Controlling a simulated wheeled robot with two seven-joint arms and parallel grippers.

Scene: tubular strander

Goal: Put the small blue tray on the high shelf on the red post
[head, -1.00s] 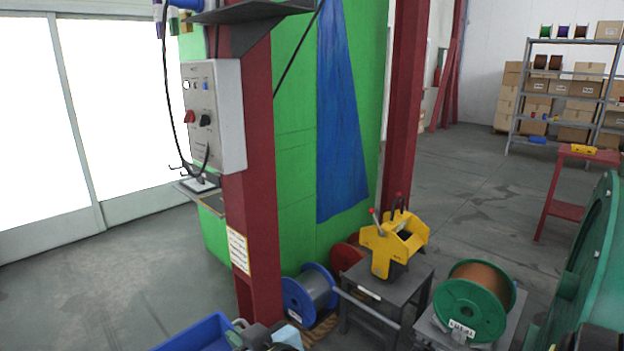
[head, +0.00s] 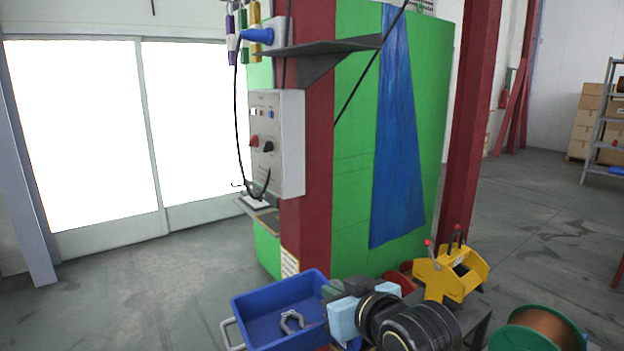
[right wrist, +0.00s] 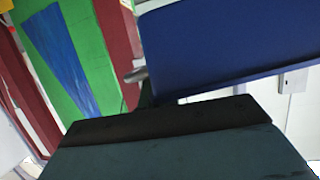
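The small blue tray (head: 272,297) is at the bottom middle of the head view, with a grey U-shaped part (head: 291,322) inside. A grey handle (head: 231,335) shows at its left end. My right gripper (head: 335,305) is at the tray's right end and appears shut on its handle; the grip itself is hidden. In the right wrist view the tray's blue wall (right wrist: 235,45) is beyond the dark gripper, with a grey handle end beside it. The high shelf (head: 325,47) is a dark bracketed plate on the red post (head: 307,230), well above the tray. My left gripper is not in view.
A blue cone-shaped thing (head: 257,36) is at the shelf's left end, near hanging coloured tags. A grey control box (head: 290,140) with a hanging cable is on the post below. A yellow stand (head: 450,275) and a copper-wire spool (head: 540,333) are at lower right.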

